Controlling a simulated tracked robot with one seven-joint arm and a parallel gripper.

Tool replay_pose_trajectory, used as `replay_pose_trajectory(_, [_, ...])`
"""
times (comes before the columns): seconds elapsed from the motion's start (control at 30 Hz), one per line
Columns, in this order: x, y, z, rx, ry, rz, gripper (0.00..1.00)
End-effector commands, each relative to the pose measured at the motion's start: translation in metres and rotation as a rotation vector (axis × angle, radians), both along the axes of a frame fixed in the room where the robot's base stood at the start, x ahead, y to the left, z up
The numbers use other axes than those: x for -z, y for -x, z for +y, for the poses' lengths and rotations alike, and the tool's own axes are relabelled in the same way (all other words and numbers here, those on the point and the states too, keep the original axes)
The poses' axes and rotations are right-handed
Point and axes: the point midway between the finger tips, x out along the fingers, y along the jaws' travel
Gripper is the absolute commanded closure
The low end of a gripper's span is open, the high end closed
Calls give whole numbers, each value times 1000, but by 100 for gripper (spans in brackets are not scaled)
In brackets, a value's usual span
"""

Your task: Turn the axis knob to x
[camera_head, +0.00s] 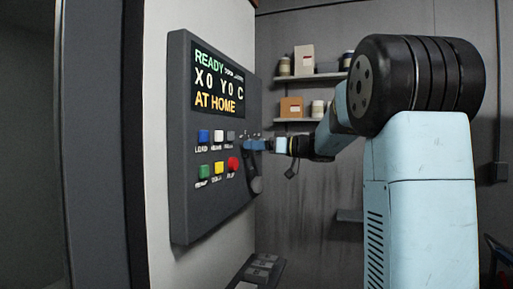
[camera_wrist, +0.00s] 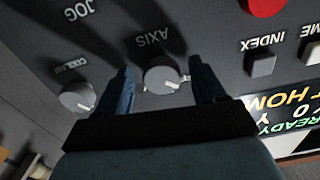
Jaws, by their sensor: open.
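The axis knob (camera_wrist: 160,78) is a round grey dial on the dark control panel (camera_head: 182,150). It sits beside its AXIS label, which appears upside down in the wrist view. My gripper (camera_wrist: 162,70) is open, with one blue finger on each side of the knob. A gap shows between each finger and the knob, and the depth of the fingers is hard to judge. A pale pointer mark lies on the knob's right side in the wrist view; I cannot tell which setting it marks. In the head view my gripper (camera_head: 250,145) is at the panel's right side and hides the knob.
A second grey knob (camera_wrist: 77,98) is left of my fingers. A red button (camera_wrist: 265,5) and the INDEX button (camera_wrist: 262,64) are to the right. The panel's screen (camera_head: 218,80) reads READY, X0 Y0 C, AT HOME. Shelves (camera_head: 308,77) hold boxes and jars behind.

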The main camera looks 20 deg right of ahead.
Motion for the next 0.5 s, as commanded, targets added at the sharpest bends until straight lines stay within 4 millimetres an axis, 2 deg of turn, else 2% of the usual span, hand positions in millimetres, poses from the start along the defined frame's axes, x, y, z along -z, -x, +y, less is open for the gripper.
replay_pose_trajectory(0.07, [0, 0, 0, 0, 0, 0, 33])
replay_pose_trajectory(0.5, [0, 0, -1, 2, 0, 0, 75])
